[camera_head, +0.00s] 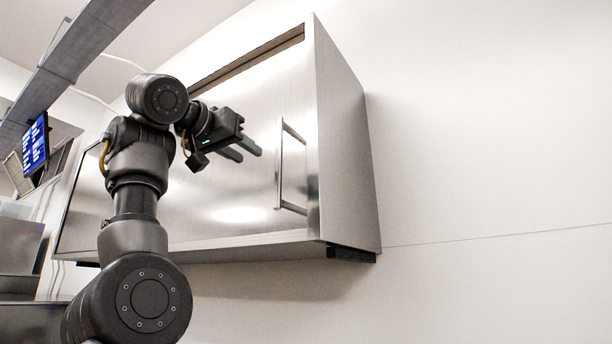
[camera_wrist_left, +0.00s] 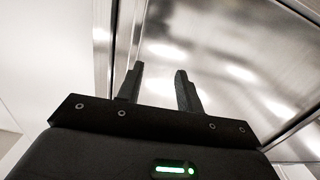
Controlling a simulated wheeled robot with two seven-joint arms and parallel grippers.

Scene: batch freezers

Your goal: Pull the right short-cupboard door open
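The wall-mounted steel cupboard's door (camera_head: 240,196) faces me in the head view and looks closed. Its upright bar handle (camera_head: 279,165) is near the right edge of the front. My left gripper (camera_head: 250,156) is in front of the door, left of the handle and apart from it. Its two fingers are spread with nothing between them and point right, toward the handle side. In the left wrist view the open fingers (camera_wrist_left: 160,70) stand before shiny steel, with an upright metal strip (camera_wrist_left: 125,35) close by on the left; I cannot tell whether it is the handle. My right gripper is not seen.
The cupboard's plain right side (camera_head: 345,140) meets a bare white wall (camera_head: 480,130), with clear room to the right. A blue-lit screen (camera_head: 36,144) hangs at the far left. My left arm hides part of the cupboard front.

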